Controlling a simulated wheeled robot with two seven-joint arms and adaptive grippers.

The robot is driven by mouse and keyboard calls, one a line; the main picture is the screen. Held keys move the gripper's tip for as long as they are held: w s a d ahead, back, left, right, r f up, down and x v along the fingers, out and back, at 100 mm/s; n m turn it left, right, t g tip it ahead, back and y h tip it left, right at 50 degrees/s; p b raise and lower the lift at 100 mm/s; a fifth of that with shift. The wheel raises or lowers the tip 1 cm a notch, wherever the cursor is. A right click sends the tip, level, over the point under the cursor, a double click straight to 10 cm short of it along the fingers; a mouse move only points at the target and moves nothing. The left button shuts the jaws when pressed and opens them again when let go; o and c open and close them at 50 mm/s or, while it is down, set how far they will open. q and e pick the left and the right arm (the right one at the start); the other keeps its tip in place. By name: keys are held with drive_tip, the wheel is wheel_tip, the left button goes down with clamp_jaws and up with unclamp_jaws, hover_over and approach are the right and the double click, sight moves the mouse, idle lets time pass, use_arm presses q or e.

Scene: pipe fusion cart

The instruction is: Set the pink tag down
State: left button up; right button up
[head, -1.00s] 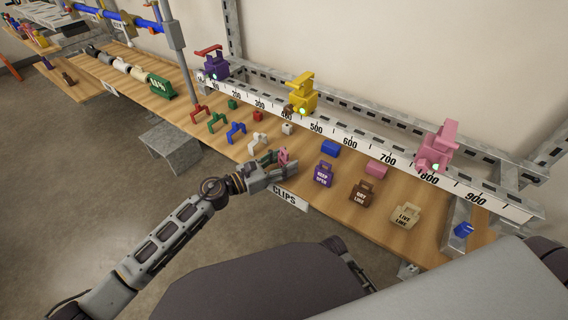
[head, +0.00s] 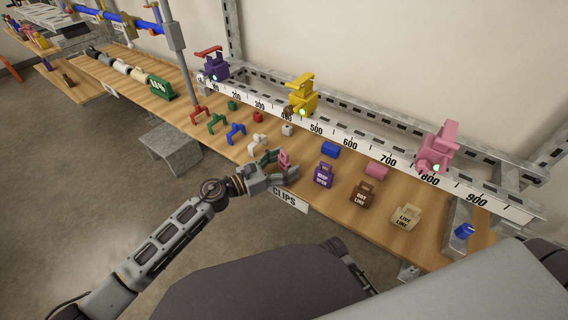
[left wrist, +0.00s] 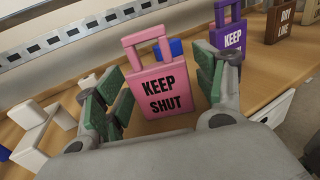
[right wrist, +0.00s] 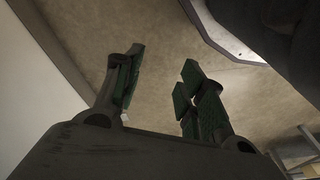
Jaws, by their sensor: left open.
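The pink tag (left wrist: 160,92), lettered KEEP SHUT, stands upright on the wooden bench top, its handle loop upward. It also shows in the head view (head: 284,160). My left gripper (left wrist: 165,98) is open, with its green-padded fingers on either side of the tag and gaps between them and its edges. In the head view the left gripper (head: 284,166) is at the bench's front edge, above the CLIPS label. My right gripper (right wrist: 155,88) is open and empty, away from the bench, with bare floor behind it.
Purple (head: 324,175), brown (head: 362,194) and cream (head: 405,216) tags stand to the right of the pink one. A white clip (head: 257,143) and a blue block (head: 330,149) are close by. The numbered rail (head: 350,143) runs behind, carrying yellow and pink clamps.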

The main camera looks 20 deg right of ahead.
use_arm(q)
drive_tip(key=shift+r, duration=0.15)
drive_tip(key=v, duration=1.2)
idle(0.9)
drive_tip(key=w+a+f+n+t+y, duration=0.1)
drive_tip(key=w+a+n+t+y, duration=0.3)
drive_tip(key=n, duration=0.6)
drive_tip(key=w+a+f+n+t+y, duration=0.1)
drive_tip(key=w+a+n+t+y, duration=0.15)
drive_tip(key=n+t, duration=0.55)
drive_tip(key=a+f+n+g+y, duration=0.2)
drive_tip(key=a+f+n+y, duration=0.6)
drive_tip(key=n, duration=0.6)
drive_tip(key=s+a+f+n+g+y, duration=0.1)
drive_tip(key=s+a+f+n+g, duration=0.2)
drive_tip(key=s+f+n, duration=0.3)
drive_tip(key=s+a+f+n+g+y, duration=0.2)
drive_tip(key=s+a+f+n+g, duration=0.15)
drive_tip(key=f, duration=0.35)
drive_tip(key=s+f+n+g, duration=0.3)
drive_tip(key=s+f, duration=0.1)
drive_tip(key=s, duration=0.4)
drive_tip(key=s+a+f+n+g+h, duration=0.1)
drive_tip(key=s+f+n+g, duration=0.2)
drive_tip(key=s, duration=0.6)
drive_tip(key=shift+s+f+n, duration=0.15)
drive_tip(key=shift+f+n, duration=0.4)
